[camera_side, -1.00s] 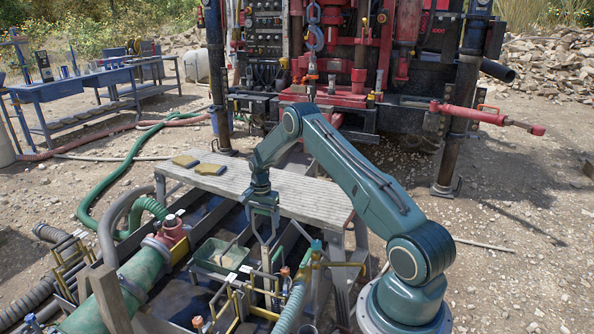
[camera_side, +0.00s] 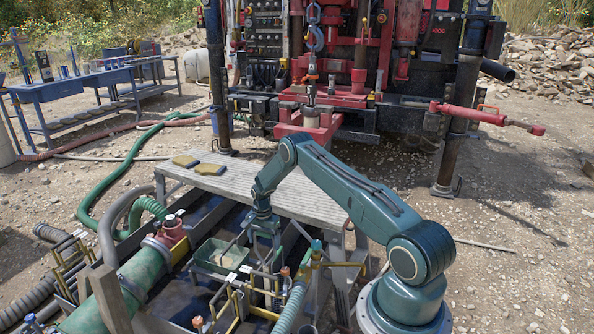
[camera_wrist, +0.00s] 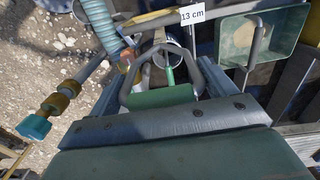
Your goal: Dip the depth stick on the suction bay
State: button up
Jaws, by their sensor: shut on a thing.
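My gripper (camera_side: 264,237) is low over the tank, pointing down, beside the green tray (camera_side: 220,257). In the wrist view it is shut on what looks like the depth stick (camera_wrist: 166,97), of which I see a green grip part and a thin green rod running away below. A dark loop surrounds the rod there. The stick's lower end is hidden, so I cannot tell whether it touches the mud. A white tag reading 13 cm (camera_wrist: 193,14) shows just beyond the rod. The dark mud tank (camera_side: 205,290) lies below.
A slatted walkway (camera_side: 255,183) with two yellowish pads stands just behind my gripper. Yellow rails, levers and a ribbed teal hose (camera_side: 290,308) crowd the front. A thick green pipe (camera_side: 145,268) lies to the left. The drill rig stands behind.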

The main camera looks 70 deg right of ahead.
jog(key=shift+f, duration=4.2)
jog(key=shift+r, duration=0.2)
